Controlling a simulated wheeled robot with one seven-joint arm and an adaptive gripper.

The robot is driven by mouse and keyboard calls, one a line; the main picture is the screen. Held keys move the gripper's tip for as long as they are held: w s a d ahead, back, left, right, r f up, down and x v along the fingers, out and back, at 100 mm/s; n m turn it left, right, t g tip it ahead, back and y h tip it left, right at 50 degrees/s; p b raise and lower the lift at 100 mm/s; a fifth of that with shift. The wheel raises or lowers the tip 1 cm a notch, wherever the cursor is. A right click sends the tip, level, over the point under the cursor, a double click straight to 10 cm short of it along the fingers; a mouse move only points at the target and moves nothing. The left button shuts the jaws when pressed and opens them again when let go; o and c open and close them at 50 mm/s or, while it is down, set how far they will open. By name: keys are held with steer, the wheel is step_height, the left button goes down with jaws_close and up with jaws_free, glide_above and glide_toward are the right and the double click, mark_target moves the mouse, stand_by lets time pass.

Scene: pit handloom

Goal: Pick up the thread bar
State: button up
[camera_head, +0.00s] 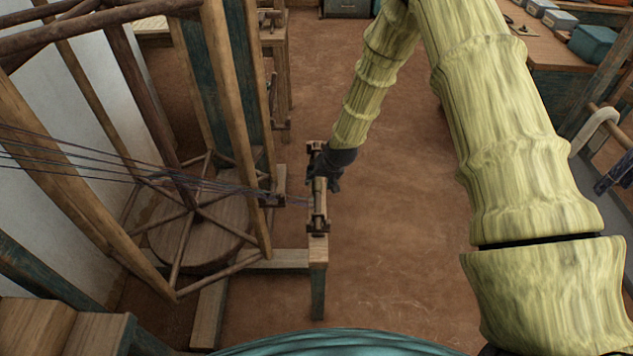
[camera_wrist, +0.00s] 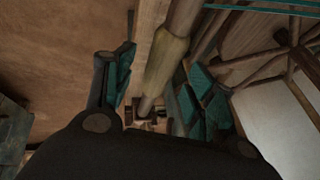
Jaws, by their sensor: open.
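The thread bar is a wooden rod (camera_head: 320,198) lying along the top of a low wooden stand, with dark brackets at both ends. In the wrist view the bar (camera_wrist: 168,60) is thicker in the middle and runs between my two teal-padded fingers. My gripper (camera_wrist: 160,88) is open around it, with a gap seen on the left side. In the head view my dark gripper (camera_head: 328,174) is over the bar's far half and hides part of it. Whether a finger touches the bar I cannot tell.
Dark threads (camera_head: 150,170) stretch from the left to a small guide beside the bar. A wooden reel frame (camera_head: 235,120) stands close on the left. A workbench with boxes (camera_head: 545,45) is at the upper right. The brown floor (camera_head: 400,260) right of the stand is clear.

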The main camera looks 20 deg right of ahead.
steer(key=shift+x, duration=1.05)
jaws_close()
